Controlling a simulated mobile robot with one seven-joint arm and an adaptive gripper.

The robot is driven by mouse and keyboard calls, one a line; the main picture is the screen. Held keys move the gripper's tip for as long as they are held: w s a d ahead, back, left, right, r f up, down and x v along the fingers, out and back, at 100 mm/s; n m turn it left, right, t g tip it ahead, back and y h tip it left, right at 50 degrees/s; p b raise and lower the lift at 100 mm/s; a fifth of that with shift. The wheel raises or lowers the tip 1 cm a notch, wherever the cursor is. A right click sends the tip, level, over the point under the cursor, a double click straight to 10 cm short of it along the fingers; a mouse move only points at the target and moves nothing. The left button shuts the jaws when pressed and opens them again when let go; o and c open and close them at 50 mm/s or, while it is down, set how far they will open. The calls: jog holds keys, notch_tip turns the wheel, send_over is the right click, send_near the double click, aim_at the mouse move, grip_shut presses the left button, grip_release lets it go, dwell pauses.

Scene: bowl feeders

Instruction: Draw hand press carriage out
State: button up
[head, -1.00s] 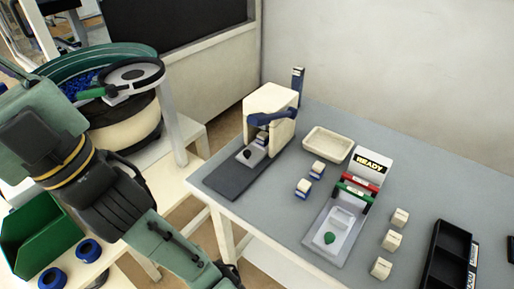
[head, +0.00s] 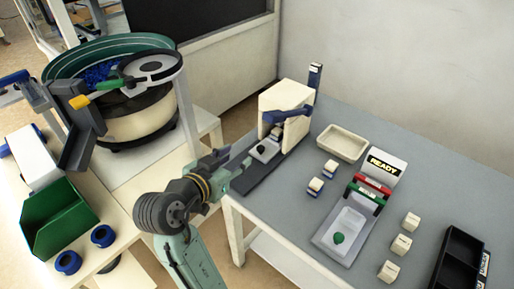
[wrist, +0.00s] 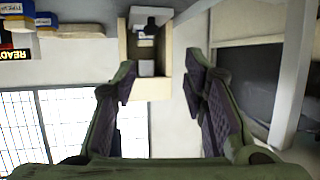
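The hand press (head: 285,100) is a cream block with a blue lever, on the left part of the grey table. Its carriage (head: 262,152), a light plate with a dark knob, sits at the press mouth on a dark base strip (head: 248,182). My gripper (head: 243,165) is in front of the press, over the strip's near end. In the wrist view my gripper (wrist: 160,82) is open, with nothing between its fingers. The press (wrist: 152,88) shows between and beyond the fingers. Whether a fingertip touches the carriage cannot be told.
Right of the press are small blue-and-white blocks (head: 315,186), a cream tray (head: 342,143) and a READY-sign fixture (head: 345,228). Cream blocks (head: 401,243) and a black tray (head: 455,260) lie farther right. A bowl feeder (head: 130,115) and a green bin (head: 58,218) stand left.

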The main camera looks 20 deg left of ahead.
aim_at(260, 148)
jog(key=shift+d+f+g+h, duration=0.3)
jog(key=shift+d+f, duration=0.1)
jog(key=shift+d, duration=0.05)
jog(key=shift+w+d+f, duration=0.15)
jog(key=shift+w+f, duration=0.05)
jog(key=shift+w, duration=0.1)
jog(key=p+x, duration=0.2)
jog(key=x, duration=0.7)
jog(key=shift+w, duration=0.4)
jog(key=shift+c, duration=0.4)
grip_shut()
